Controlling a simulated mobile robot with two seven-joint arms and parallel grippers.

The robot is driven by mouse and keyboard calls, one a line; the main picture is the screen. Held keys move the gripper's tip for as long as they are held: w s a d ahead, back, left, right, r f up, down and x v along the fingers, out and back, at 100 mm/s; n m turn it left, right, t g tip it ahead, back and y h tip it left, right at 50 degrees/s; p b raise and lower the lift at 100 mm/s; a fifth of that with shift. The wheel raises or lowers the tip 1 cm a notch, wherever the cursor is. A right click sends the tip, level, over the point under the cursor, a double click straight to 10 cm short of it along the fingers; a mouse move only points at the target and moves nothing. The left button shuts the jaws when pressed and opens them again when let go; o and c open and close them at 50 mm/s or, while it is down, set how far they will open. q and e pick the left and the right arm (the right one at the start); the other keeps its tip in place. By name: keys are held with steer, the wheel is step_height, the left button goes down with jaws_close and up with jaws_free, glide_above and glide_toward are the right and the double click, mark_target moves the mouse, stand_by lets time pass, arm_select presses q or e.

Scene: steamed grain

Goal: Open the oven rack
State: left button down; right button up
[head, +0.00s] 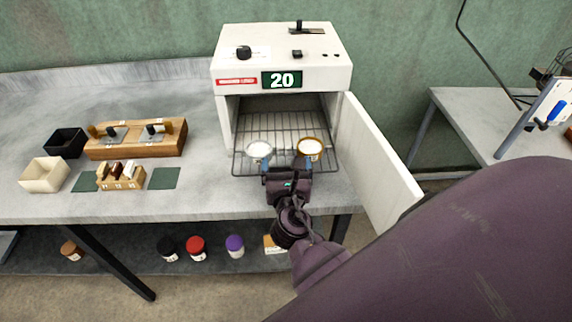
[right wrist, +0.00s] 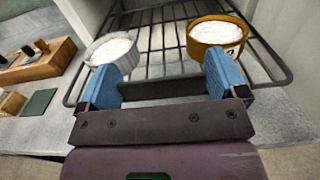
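The white oven (head: 284,55) stands on the table with its door (head: 378,155) swung open to the right. Its wire rack (head: 285,122) sticks out of the opening past the front of the oven. A white cup (head: 259,150) and a brown-yellow cup (head: 310,148), both with white contents, stand on the rack near its front. My right gripper (head: 288,168) is at the rack's front edge, between and just in front of the cups. In the right wrist view its blue fingers (right wrist: 165,82) are wide apart with the rack's wires (right wrist: 165,40) beyond them. My left gripper is out of view.
Left on the table are a wooden block with tools (head: 135,140), a small wooden holder (head: 121,177), a black box (head: 66,142) and a cream box (head: 44,174). Several jars stand on the shelf below. The open door stands close to my right arm.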

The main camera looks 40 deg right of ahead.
steer(key=shift+o, duration=0.6)
steer(key=shift+s+a, duration=0.1)
steer(key=b+v, duration=0.1)
steer(key=v, duration=0.9)
steer(key=shift+s+b, duration=0.25)
steer(key=shift+b, duration=0.1)
steer(key=shift+a, duration=0.1)
